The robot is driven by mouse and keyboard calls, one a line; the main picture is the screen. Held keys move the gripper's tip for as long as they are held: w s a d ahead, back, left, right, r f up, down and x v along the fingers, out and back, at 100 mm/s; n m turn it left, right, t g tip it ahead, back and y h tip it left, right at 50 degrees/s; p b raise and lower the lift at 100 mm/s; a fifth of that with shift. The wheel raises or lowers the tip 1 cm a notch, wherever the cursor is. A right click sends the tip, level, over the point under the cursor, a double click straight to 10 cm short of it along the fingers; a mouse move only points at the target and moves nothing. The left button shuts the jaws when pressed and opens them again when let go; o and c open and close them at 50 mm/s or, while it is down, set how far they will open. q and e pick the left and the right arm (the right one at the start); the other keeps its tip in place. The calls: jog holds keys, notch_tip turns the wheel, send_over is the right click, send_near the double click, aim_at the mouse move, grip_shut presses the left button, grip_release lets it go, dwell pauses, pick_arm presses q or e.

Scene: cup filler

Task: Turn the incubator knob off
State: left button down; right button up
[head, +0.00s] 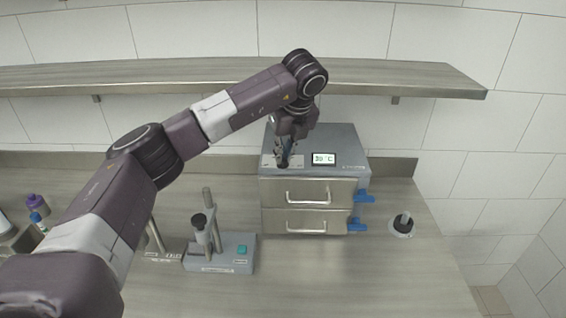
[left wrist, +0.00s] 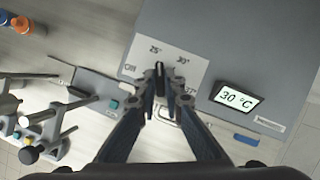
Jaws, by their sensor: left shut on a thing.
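The incubator (head: 345,140) is a grey box on the bench against the back wall, with two drawers. Its lit display (head: 324,159) reads 30 °C, also in the left wrist view (left wrist: 236,98). The dark knob (left wrist: 160,80) sits on a pale dial plate (left wrist: 190,60) with 25° and 30° marks and a small mark at its left. My left gripper (left wrist: 160,88) is shut on the knob from above, its fingers on either side. In the head view the left gripper (head: 287,155) hides most of the knob. My right gripper is not in view.
A wooden shelf (head: 420,82) runs along the wall behind my left arm. A grey device with posts (head: 230,255) stands left of the incubator. Blue handles (head: 357,226) stick out at its right, near a small round object (head: 403,225). The front right bench is clear.

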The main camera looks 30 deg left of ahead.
pick_arm(q)
jog(key=n+g, duration=0.1)
jog(key=n, duration=0.1)
jog(key=n+g+b, duration=0.1)
jog(key=n, duration=0.2)
jog(key=shift+w+r+n+y, duration=0.1)
jog(key=shift+w+n+y, duration=0.1)
jog(key=shift+n+y, duration=0.15)
jog(key=shift+w+n+g+p, duration=0.1)
jog(key=shift+n+g+p, duration=0.65)
jog(key=shift+n, duration=1.4)
jog(key=c, duration=2)
grip_release()
jog(key=shift+c, duration=0.2)
jog(key=v, duration=0.7)
jog(key=shift+w, duration=0.15)
jog(key=shift+r, duration=0.15)
